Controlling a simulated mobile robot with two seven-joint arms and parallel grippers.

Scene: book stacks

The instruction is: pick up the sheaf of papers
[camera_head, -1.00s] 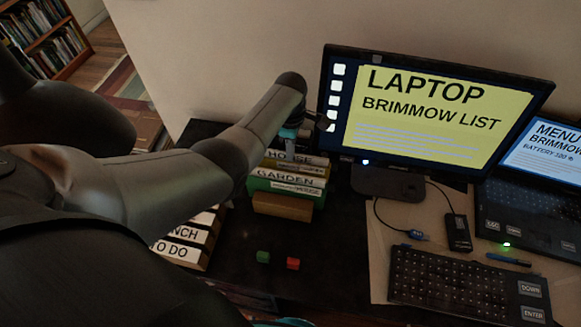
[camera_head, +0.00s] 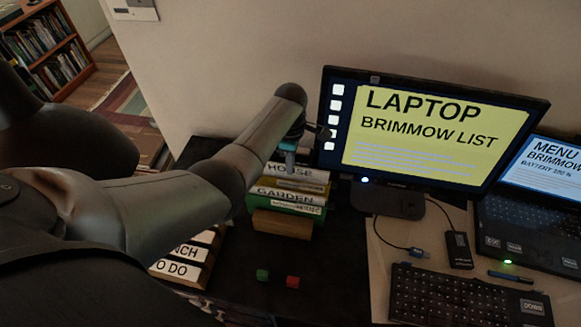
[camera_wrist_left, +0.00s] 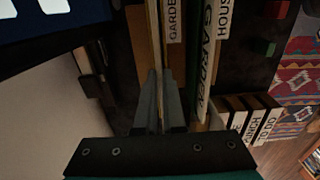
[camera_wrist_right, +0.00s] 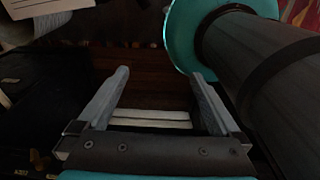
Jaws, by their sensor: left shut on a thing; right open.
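My left gripper (camera_head: 289,152) is at the top of a stack of books labelled HOUSE (camera_head: 300,174) and GARDEN (camera_head: 288,196), beside the monitor. In the left wrist view, the left gripper (camera_wrist_left: 160,78) is shut on a thin pale-edged thing (camera_wrist_left: 153,45), next to the GARDEN books. I cannot tell whether this is the sheaf of papers or a book edge. In the right wrist view, my right gripper (camera_wrist_right: 153,88) is open, with pale, layered strips (camera_wrist_right: 150,118) seen between its fingers. I cannot tell what they are. The right gripper is not visible in the head view.
The monitor (camera_head: 430,125) stands close right of the stack. A keyboard (camera_head: 465,298), a laptop (camera_head: 530,215) and a small black box (camera_head: 459,250) lie further right. A green block (camera_head: 262,275) and a red block (camera_head: 292,282) sit in front. A labelled stack (camera_head: 178,270) is at left.

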